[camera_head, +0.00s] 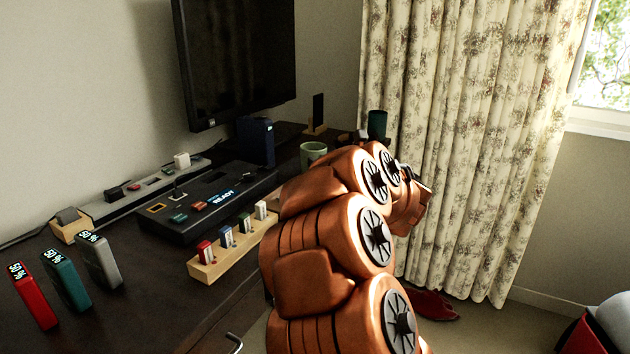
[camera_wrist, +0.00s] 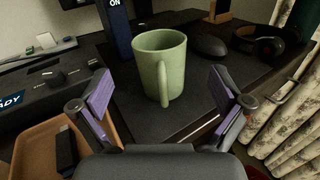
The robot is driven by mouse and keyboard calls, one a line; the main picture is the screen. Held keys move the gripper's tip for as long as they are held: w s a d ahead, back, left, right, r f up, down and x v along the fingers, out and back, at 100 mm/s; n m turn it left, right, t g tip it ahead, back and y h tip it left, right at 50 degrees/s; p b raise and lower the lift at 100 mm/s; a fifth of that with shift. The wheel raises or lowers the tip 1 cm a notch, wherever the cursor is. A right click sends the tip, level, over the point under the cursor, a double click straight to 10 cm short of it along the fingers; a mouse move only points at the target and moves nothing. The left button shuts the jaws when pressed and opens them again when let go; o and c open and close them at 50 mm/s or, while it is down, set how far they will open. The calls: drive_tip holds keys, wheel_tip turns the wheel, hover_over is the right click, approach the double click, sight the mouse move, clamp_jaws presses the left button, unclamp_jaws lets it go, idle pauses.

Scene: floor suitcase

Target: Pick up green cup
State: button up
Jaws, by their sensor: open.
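The green cup (camera_wrist: 152,62) stands upright on the dark desk, ahead of my gripper in the wrist view, with its handle facing me. It also shows in the head view (camera_head: 312,153), partly hidden behind my arm. My gripper (camera_wrist: 163,100) is open and empty, with purple-padded fingers to the left and right of the cup's line. The fingertips appear short of the cup and not touching it. In the head view my gripper (camera_head: 412,176) is mostly hidden by my copper-coloured arm.
A dark blue box (camera_wrist: 116,30) stands close left of the cup. A mouse (camera_wrist: 209,46) and headphones (camera_wrist: 268,46) lie to its right. A black console (camera_head: 207,200) and a wooden holder (camera_head: 233,251) are at left. A dark green cylinder (camera_head: 377,124) stands near the curtain (camera_head: 470,130).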

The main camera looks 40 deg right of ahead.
sight(320, 154)
drive_tip(key=shift+w+f+n+y, duration=0.1)
drive_tip(key=shift+f+n+y, duration=0.3)
drive_tip(key=shift+f+n, duration=0.2)
drive_tip(key=shift+w, duration=0.35)
drive_tip(key=shift+d+r+b+x, duration=0.15)
drive_tip(key=shift+b+x, duration=0.15)
drive_tip(key=shift+x, duration=0.8)
drive_tip(key=shift+r+b+x, duration=0.2)
drive_tip(key=shift+b+x, duration=0.05)
drive_tip(key=shift+x, duration=0.9)
drive_tip(key=shift+d+r+b+x, duration=0.15)
drive_tip(key=shift+b+x, duration=0.15)
drive_tip(key=shift+x, duration=0.8)
drive_tip(key=shift+c, duration=0.4)
drive_tip(key=c, duration=1.3)
drive_tip(key=shift+r, duration=0.1)
